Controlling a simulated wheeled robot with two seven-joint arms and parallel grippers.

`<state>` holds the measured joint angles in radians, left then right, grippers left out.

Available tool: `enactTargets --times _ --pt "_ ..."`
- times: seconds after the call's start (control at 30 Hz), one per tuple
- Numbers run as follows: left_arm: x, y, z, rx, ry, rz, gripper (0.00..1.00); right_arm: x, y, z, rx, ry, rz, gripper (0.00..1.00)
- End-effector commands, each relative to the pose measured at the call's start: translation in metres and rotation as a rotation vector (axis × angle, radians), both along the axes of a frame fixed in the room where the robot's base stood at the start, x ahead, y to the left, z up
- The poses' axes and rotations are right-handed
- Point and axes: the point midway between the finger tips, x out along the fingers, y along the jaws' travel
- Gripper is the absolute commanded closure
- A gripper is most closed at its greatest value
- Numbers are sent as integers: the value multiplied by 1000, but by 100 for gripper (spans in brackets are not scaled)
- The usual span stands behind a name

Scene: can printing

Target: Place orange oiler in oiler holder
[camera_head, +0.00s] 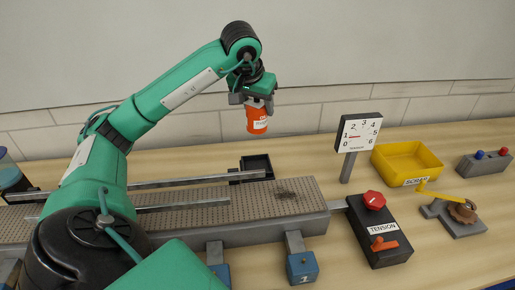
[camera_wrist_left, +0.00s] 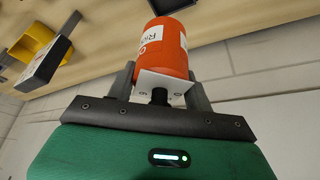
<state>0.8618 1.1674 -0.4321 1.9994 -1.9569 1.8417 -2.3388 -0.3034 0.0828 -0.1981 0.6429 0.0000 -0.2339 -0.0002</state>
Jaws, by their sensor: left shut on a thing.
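The orange oiler (camera_head: 257,126) has a white label and hangs in the air in front of the back wall, above the far side of the table. My left gripper (camera_head: 258,103) points down and is shut on it at its upper end. In the left wrist view the orange body (camera_wrist_left: 160,45) sits between the fingers, with a white plate and dark neck facing the palm. A small open black box (camera_head: 257,164) stands behind the conveyor, below the oiler; it may be the oiler holder, but I cannot tell for sure. My right gripper is not in view.
The perforated conveyor (camera_head: 230,213) with metal rails crosses the table. A dial gauge (camera_head: 358,133), a yellow scrap bin (camera_head: 405,160), a black tension box (camera_head: 378,235), a yellow-handled device (camera_head: 455,212) and a button box (camera_head: 484,163) stand at right. Air around the oiler is free.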

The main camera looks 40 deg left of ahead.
Motion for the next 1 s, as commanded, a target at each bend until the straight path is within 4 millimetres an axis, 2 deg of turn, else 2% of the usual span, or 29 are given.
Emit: enactTargets --times 0.2,0.5,0.83,1.0 --pt "-1 0 -37 0 4 0 80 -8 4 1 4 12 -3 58" --pt "-1 0 -86 0 2 0 80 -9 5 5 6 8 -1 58" --pt "0 0 -110 -1 1 1 80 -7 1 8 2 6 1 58" --pt "0 0 -131 -2 3 1 80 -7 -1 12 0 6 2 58"
